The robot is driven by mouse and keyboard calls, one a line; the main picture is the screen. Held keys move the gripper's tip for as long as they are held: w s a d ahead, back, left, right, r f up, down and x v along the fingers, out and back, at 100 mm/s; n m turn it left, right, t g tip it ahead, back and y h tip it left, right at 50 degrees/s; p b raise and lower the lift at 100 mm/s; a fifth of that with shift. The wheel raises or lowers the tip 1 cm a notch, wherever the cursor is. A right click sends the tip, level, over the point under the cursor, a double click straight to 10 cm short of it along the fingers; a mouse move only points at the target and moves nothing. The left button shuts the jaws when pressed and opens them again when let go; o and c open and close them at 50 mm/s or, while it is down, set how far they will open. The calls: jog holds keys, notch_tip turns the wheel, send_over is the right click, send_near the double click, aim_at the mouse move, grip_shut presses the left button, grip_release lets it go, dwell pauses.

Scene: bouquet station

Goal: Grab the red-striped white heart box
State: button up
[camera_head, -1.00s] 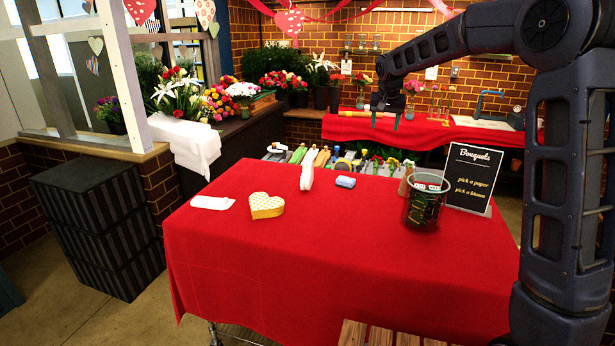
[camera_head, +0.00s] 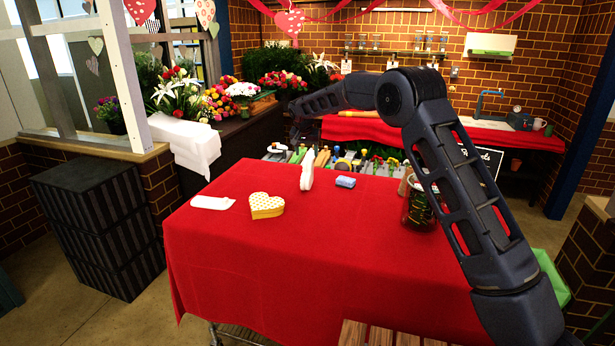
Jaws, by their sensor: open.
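No red stripes can be made out on any box. A narrow white object (camera_head: 307,176) stands upright near the back of the red-covered table; it may be the white heart box seen edge-on, but I cannot tell. A yellow heart-shaped box with a pale patterned lid (camera_head: 266,205) lies flat to its left and nearer. My gripper (camera_head: 296,136) is small and dark at the far end of my arm. It hangs beyond the table's back edge, apart from the boxes, open with nothing visible in it.
A flat white piece (camera_head: 212,202) lies left of the yellow box, and a small blue item (camera_head: 345,182) lies right of the white object. A dark glass container (camera_head: 418,212) stands at the right, partly behind my arm. The red table's (camera_head: 300,270) front is clear.

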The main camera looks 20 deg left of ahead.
aim_at(308, 161)
jog(key=x, duration=0.5)
jog(key=shift+f, duration=0.1)
jog(key=shift+s+x, duration=0.2)
jog(key=shift+x, duration=1.15)
jog(key=shift+s+x, duration=0.25)
jog(key=shift+x, duration=1.1)
jog(key=shift+f, duration=0.1)
jog(key=c, duration=1.2)
jog(key=shift+o, duration=0.2)
